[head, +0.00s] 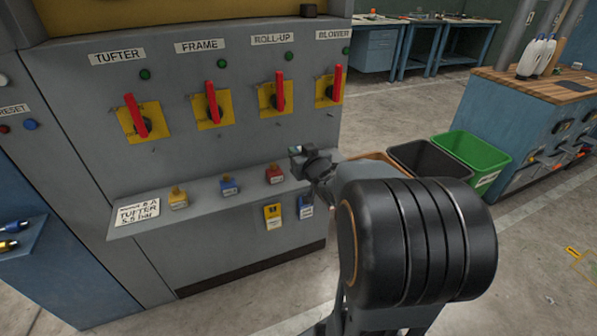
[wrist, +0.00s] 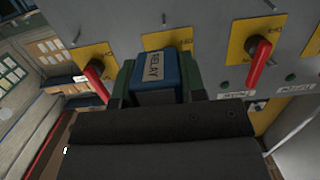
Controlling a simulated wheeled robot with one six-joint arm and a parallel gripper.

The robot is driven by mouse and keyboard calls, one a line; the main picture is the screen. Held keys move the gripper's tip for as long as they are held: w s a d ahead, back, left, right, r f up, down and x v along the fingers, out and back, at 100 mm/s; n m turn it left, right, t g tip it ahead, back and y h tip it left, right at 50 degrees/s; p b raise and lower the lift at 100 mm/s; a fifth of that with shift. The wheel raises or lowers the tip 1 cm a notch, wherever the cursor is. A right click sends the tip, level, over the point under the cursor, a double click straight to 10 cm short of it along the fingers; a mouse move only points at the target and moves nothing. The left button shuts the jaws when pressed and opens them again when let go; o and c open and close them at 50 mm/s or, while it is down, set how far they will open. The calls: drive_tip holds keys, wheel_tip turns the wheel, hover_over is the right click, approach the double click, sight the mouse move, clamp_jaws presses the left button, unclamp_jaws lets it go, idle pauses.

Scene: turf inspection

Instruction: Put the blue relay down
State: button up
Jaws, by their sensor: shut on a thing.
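The blue relay (wrist: 155,72), a small block with a pale RELAY label, sits between the jaws of my gripper (wrist: 155,85) in the wrist view. My gripper is shut on it. In the head view my gripper (head: 298,152) is just above the right end of the grey shelf (head: 150,222) on the cabinet front. The held relay is too small there to make out clearly. A yellow block (head: 178,198), another blue block (head: 229,187) and a red block (head: 273,174) stand in a row on the shelf.
The grey cabinet carries several red-handled switches (head: 212,105) above the shelf. Yellow (head: 272,215) and blue (head: 306,208) tags hang below its edge. Black (head: 430,158) and green (head: 472,150) bins stand to the right.

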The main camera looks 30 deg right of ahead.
drive_tip(key=w+d+f+b, duration=0.1)
drive_tip(key=w+d+f, duration=0.1)
drive_tip(key=d+f, duration=0.1)
drive_tip(key=w+d+f+b, duration=0.1)
drive_tip(key=w+d+f, duration=0.1)
drive_tip(key=d, duration=0.1)
drive_tip(key=w+d+f+b, duration=0.1)
drive_tip(key=w+d+f, duration=0.1)
drive_tip(key=d+f, duration=0.1)
drive_tip(key=shift+w+d+f, duration=0.1)
drive_tip(key=shift+d+f, duration=0.2)
drive_tip(key=shift+d, duration=0.25)
drive_tip(key=f, duration=0.1)
drive_tip(key=f+b, duration=0.1)
drive_tip(key=f, duration=0.1)
drive_tip(key=shift+w+d+f+b, duration=0.2)
drive_tip(key=shift+d+f+b, duration=0.1)
drive_tip(key=shift+b, duration=0.05)
drive_tip(key=shift+f, duration=0.1)
